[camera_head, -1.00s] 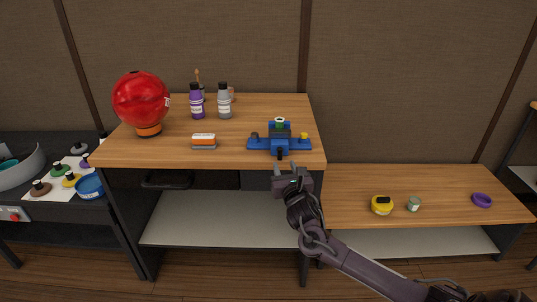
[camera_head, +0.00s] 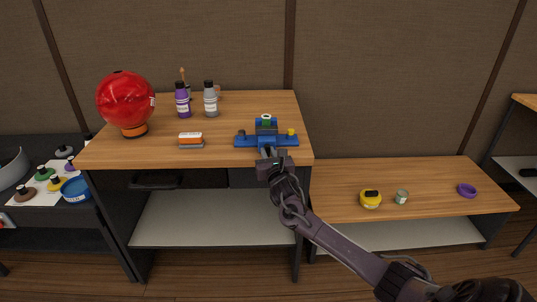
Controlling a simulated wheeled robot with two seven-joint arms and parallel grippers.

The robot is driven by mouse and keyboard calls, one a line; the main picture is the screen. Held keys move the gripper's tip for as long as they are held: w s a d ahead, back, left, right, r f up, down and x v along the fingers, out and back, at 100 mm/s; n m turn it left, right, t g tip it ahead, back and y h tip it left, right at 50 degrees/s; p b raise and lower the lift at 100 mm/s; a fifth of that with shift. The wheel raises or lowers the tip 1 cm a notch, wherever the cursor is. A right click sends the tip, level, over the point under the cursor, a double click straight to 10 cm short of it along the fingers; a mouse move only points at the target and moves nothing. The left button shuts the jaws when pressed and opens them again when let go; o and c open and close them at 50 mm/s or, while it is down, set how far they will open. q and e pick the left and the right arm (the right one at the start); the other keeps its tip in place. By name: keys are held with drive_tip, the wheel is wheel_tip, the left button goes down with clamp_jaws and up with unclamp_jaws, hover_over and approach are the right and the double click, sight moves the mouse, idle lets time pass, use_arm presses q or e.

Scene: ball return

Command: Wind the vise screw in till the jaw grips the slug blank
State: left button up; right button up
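The blue vise (camera_head: 250,141) stands near the front right edge of the wooden table. A green and white piece, perhaps the slug blank (camera_head: 266,119), shows at the top of its jaws. My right gripper (camera_head: 268,154) is at the vise's front, at the table edge, where the screw end was visible earlier. The gripper now covers that screw end. I cannot tell whether its fingers are apart or closed on the screw. My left gripper is not in view.
On the table (camera_head: 225,150) are a red ball (camera_head: 126,98) on an orange base, a purple bottle (camera_head: 183,103), a grey bottle (camera_head: 210,102) and an orange-white block (camera_head: 191,139). A lower bench (camera_head: 430,195) at right holds a yellow item (camera_head: 370,200).

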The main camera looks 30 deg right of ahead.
clamp_jaws()
